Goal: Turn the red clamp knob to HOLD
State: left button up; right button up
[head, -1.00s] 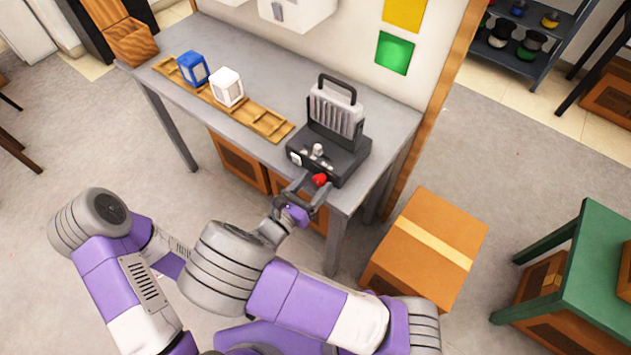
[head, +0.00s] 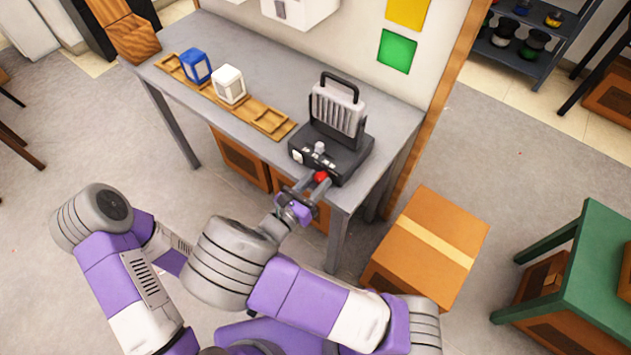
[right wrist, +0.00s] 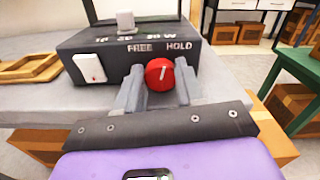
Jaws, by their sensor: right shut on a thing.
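The red clamp knob (head: 320,177) is on the front of a dark device (head: 345,158) with a white ribbed upper part and a black handle. In the right wrist view the knob (right wrist: 160,74) sits below the words FREE and HOLD, its white mark near upright and tilted slightly right. My right gripper (head: 312,184) is shut on the knob, with one finger on each side in the right wrist view (right wrist: 159,88). My left arm (head: 115,265) is at the lower left, and its gripper does not show.
The device stands near the right front of a grey table (head: 270,82). A wooden rack (head: 268,120) with a blue block (head: 195,66) and a white block (head: 229,84) lies left of it. A cardboard box (head: 425,250) stands on the floor at right.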

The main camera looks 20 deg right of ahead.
jog(key=m, duration=0.2)
jog(key=shift+m, duration=0.3)
jog(key=shift+s+d+m, duration=0.1)
jog(key=shift+m, duration=1.6)
jog(key=o, duration=1)
jog(key=shift+o, duration=0.2)
jog(key=p+v, duration=0.1)
jog(key=v, duration=0.6)
jog(key=shift+s+a, duration=0.2)
jog(key=shift+a, duration=0.05)
